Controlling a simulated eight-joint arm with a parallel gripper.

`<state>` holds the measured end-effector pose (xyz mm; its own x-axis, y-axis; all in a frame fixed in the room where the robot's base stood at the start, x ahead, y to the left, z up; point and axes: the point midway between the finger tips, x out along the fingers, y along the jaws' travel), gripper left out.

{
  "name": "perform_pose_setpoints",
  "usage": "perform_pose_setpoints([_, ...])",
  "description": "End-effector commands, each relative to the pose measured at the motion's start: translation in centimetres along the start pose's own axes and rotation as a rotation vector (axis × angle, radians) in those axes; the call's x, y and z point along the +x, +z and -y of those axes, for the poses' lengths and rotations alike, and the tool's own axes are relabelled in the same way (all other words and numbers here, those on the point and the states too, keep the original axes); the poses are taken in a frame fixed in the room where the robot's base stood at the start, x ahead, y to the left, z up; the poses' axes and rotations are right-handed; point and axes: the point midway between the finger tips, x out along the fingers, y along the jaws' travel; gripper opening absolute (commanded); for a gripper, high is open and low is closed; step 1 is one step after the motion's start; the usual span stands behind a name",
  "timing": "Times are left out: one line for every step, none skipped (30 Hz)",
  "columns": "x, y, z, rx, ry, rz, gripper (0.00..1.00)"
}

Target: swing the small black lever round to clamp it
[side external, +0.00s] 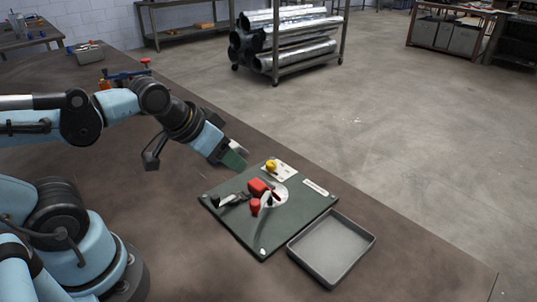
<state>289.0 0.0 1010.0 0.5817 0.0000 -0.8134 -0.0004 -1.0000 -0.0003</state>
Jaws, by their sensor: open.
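A dark green board (240,228) lies on the brown table. A small black lever or clamp (231,199) sits at its left part; its exact shape is too small to tell. Red-handled parts (257,188) stand near the board's middle beside a round pale disc (278,196). My gripper (238,157) is open and tilted down, above the board's far left edge. It is apart from the black lever, and I see nothing held. Its fingertips are partly hidden.
A yellow knob (271,165) sits on a white plate at the board's far side. An empty grey tray (333,247) stands at the board's right. Bare table lies in front of the board. A rack of silver ducts (290,38) stands behind on the floor.

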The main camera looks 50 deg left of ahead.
Motion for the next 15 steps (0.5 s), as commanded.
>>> perform_pose_setpoints([0.00,0.00,0.00,0.000,0.000,0.000,0.61])
perform_pose_setpoints([0.00,0.00,0.00,0.000,0.000,0.000,0.61])
perform_pose_setpoints([0.00,0.00,0.00,0.000,0.000,0.000,0.61])
perform_pose_setpoints([0.00,0.00,0.00,0.000,0.000,0.000,0.61])
perform_pose_setpoints([0.00,0.00,0.00,0.000,0.000,0.000,0.61])
perform_pose_setpoints([0.00,0.00,0.00,0.000,0.000,0.000,0.61])
perform_pose_setpoints([0.00,0.00,0.00,0.000,0.000,0.000,0.61])
perform_pose_setpoints([0.00,0.00,0.00,0.000,0.000,0.000,0.61])
perform_pose_setpoints([0.00,0.00,0.00,0.000,0.000,0.000,0.61])
perform_pose_setpoints([0.00,0.00,0.00,0.000,0.000,0.000,0.61])
perform_pose_setpoints([0.00,0.00,0.00,0.000,0.000,0.000,0.59])
perform_pose_setpoints([0.00,0.00,0.00,-0.002,0.000,0.001,0.53])
perform_pose_setpoints([-0.01,-0.01,0.01,-0.008,0.000,0.005,0.48])
perform_pose_setpoints([-0.04,-0.02,0.03,-0.020,-0.001,0.012,0.48])
perform_pose_setpoints([-0.08,-0.04,0.06,-0.046,-0.002,0.028,0.48])
